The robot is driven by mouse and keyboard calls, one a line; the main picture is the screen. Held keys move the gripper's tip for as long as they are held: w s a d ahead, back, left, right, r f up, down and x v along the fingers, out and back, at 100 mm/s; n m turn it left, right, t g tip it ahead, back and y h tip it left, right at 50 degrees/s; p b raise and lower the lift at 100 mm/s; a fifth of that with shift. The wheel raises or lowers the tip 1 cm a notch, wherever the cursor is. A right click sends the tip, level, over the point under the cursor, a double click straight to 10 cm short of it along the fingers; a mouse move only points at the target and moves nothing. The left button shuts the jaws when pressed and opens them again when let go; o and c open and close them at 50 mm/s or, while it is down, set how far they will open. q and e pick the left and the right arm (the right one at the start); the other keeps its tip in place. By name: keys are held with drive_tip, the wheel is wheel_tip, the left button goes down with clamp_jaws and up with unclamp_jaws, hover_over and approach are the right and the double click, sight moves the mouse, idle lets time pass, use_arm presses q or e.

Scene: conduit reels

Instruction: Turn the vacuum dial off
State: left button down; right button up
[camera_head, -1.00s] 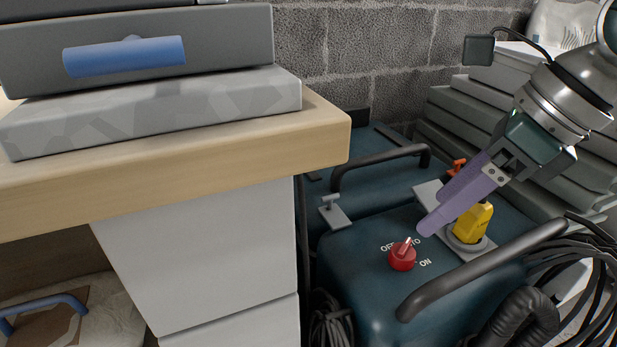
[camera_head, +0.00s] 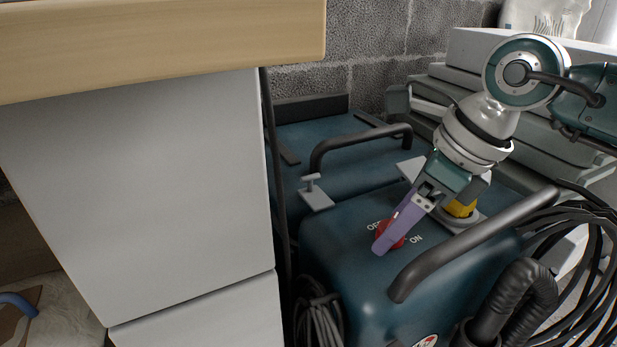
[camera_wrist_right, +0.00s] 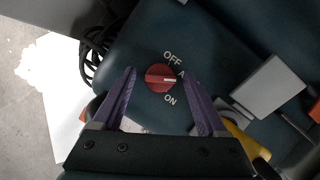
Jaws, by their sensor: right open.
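The red vacuum dial (camera_head: 398,240) sits on top of the dark teal vacuum body (camera_head: 340,255). In the head view it is partly hidden behind my right gripper (camera_head: 385,238). In the right wrist view the dial (camera_wrist_right: 153,84) shows whole, and its white pointer mark faces right, between the OFF label (camera_wrist_right: 172,59) and the ON label (camera_wrist_right: 169,98), toward a label partly hidden by a finger. My open right gripper (camera_wrist_right: 160,77) has one purple finger on each side of the dial, with gaps visible in this view. My left gripper is out of view.
A black bar handle (camera_head: 475,243) runs to the right of the dial, with a ribbed hose (camera_head: 515,300) beyond it. A yellow part (camera_head: 460,208) stands behind the gripper. A grey cabinet (camera_head: 140,200) under a wooden top (camera_head: 160,45) is at the left.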

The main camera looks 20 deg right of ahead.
clamp_jaws()
idle(0.5)
drive_tip(key=n+b, duration=0.1)
drive_tip(key=n+y+b, duration=0.1)
drive_tip(key=n, duration=0.1)
drive_tip(key=shift+w+d+f+g, duration=0.1)
drive_tip(key=shift+w+d+g, duration=0.1)
drive_tip(key=shift+g, duration=0.2)
drive_tip(key=n+b, duration=0.2)
drive_tip(key=shift+n+g+y, duration=0.3)
drive_tip(key=shift+g, duration=0.1)
drive_tip(key=n+g+b, duration=0.1)
drive_tip(key=n+b, duration=0.2)
drive_tip(key=n, duration=0.1)
drive_tip(key=shift+w+y, duration=0.1)
drive_tip(key=shift+y, duration=0.2)
drive_tip(key=shift+n+g+b, duration=0.6)
drive_tip(key=shift+n+g, duration=0.1)
drive_tip(key=shift+n, duration=0.4)
